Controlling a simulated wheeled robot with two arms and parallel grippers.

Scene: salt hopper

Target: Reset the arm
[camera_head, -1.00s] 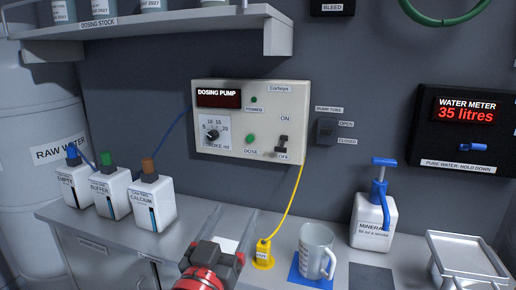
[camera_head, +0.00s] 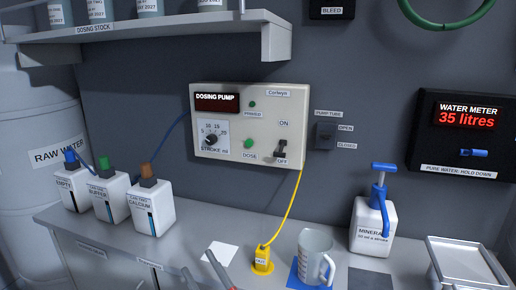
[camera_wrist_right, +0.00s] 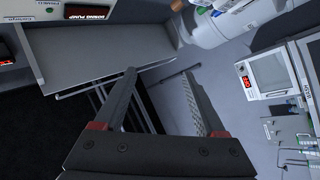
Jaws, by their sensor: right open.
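My right gripper (camera_head: 196,260) shows only as finger ends at the bottom edge of the head view, in front of the counter. In the right wrist view my right gripper (camera_wrist_right: 160,72) is open, with its two dark fingers apart and nothing between them. The rest of my right arm is out of the head view. My left gripper is in neither view.
On the counter (camera_head: 205,222) stand several dosing bottles (camera_head: 152,205), a yellow fitting (camera_head: 262,259), a measuring jug (camera_head: 313,255), a mineral pump bottle (camera_head: 373,222) and a tray (camera_head: 432,252). The dosing pump (camera_head: 250,125) is on the wall. A shelf (camera_head: 150,32) overhangs at upper left.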

